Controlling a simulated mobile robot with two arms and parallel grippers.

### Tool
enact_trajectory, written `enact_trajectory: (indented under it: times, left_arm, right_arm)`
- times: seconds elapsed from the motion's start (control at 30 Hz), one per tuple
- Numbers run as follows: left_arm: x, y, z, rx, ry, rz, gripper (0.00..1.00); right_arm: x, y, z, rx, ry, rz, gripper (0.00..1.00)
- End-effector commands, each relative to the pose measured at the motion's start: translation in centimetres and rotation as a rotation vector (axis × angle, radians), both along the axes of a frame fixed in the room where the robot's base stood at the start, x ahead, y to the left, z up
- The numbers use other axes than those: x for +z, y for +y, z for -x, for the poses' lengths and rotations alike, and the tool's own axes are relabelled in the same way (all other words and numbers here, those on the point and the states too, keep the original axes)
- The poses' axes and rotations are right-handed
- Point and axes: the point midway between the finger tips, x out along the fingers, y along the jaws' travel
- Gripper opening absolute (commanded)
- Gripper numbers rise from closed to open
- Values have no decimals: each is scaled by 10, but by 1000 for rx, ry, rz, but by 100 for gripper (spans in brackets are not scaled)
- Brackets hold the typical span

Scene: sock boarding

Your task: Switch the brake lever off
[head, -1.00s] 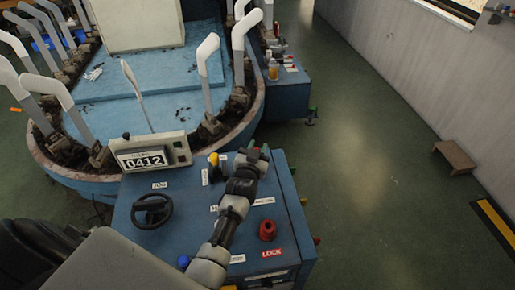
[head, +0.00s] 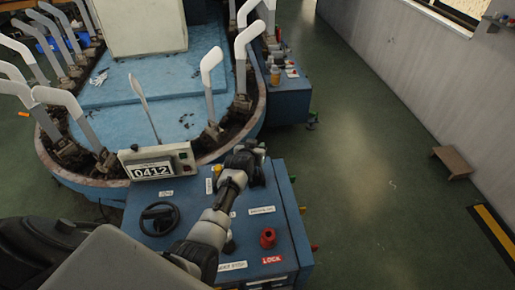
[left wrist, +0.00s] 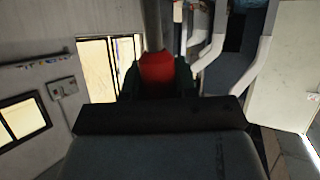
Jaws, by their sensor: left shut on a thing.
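My left gripper (head: 256,158) reaches over the blue console near its far edge. In the left wrist view, its dark fingers (left wrist: 158,82) are closed on either side of a red knob (left wrist: 157,68). The knob appears to top the brake lever, but its label cannot be read. In the head view, my gripper and forearm hide the lever's shaft and base. The blue console (head: 285,215) carries several white labels. My right gripper is not in view.
A black handwheel (head: 160,218), a red button (head: 267,237) and a small yellow knob (head: 217,170) sit on the console. A counter (head: 152,170) reading 0412 stands at its back left. White sock forms (head: 211,68) rise beyond.

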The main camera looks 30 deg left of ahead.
Motion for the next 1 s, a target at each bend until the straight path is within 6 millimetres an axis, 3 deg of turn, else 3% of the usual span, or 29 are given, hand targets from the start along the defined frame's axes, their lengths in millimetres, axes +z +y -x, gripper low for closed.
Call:
enact_trajectory:
  times: [0.3,0.97,1.0]
  left_arm:
    - [-7,12,-16,0,136,100,0]
    - [-11,16,-20,0,183,138,0]
    - [-11,16,-20,1,182,139,34]
  right_arm:
    - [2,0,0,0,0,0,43]
    - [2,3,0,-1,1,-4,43]
    - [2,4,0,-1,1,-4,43]
